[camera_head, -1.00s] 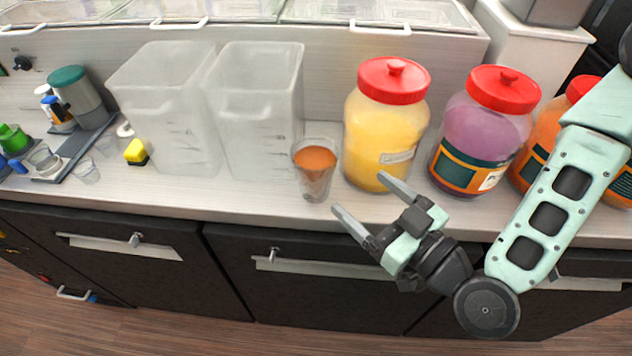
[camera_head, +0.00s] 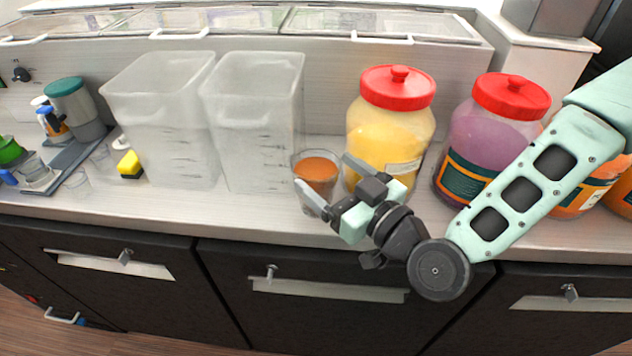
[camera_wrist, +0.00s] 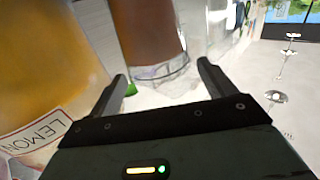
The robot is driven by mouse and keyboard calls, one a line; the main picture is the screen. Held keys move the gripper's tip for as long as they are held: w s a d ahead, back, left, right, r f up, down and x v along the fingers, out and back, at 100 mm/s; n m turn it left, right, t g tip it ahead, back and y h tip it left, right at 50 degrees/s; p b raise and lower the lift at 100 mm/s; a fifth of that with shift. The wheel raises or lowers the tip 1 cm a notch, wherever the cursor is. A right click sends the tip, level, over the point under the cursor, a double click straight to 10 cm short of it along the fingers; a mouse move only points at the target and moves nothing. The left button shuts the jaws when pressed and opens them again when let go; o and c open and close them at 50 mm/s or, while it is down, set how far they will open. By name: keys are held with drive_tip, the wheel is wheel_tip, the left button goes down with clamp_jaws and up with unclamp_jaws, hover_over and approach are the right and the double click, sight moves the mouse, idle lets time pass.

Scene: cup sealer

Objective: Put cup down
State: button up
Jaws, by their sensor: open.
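A clear cup (camera_head: 316,172) with orange-brown contents stands upright on the counter, left of the yellow jar. My gripper (camera_head: 326,180) is open at the cup, with one fingertip in front of it and the other on its right side. In the wrist view the cup (camera_wrist: 150,35) shows beyond and between my open fingers (camera_wrist: 163,80). It appears tilted there because of the camera angle. I cannot tell whether either finger touches it. The cup's lower part is partly hidden by my gripper in the head view.
The yellow jar (camera_head: 385,130) with a red lid stands close on the cup's right, with a purple jar (camera_head: 490,135) beyond. Two clear bins (camera_head: 255,120) stand behind left. The counter's front strip (camera_head: 200,208) is bare.

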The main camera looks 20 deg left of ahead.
sight(302, 152)
drive_tip(key=shift+f+p+x, duration=0.1)
drive_tip(key=shift+p+x, duration=0.35)
drive_tip(key=shift+x, duration=0.7)
drive_tip(key=shift+f+p+x, duration=0.15)
drive_tip(key=shift+p+x, duration=0.3)
drive_tip(key=shift+x, duration=0.7)
drive_tip(key=shift+w, duration=0.15)
drive_tip(key=c, duration=1.5)
drive_tip(key=shift+r, duration=0.2)
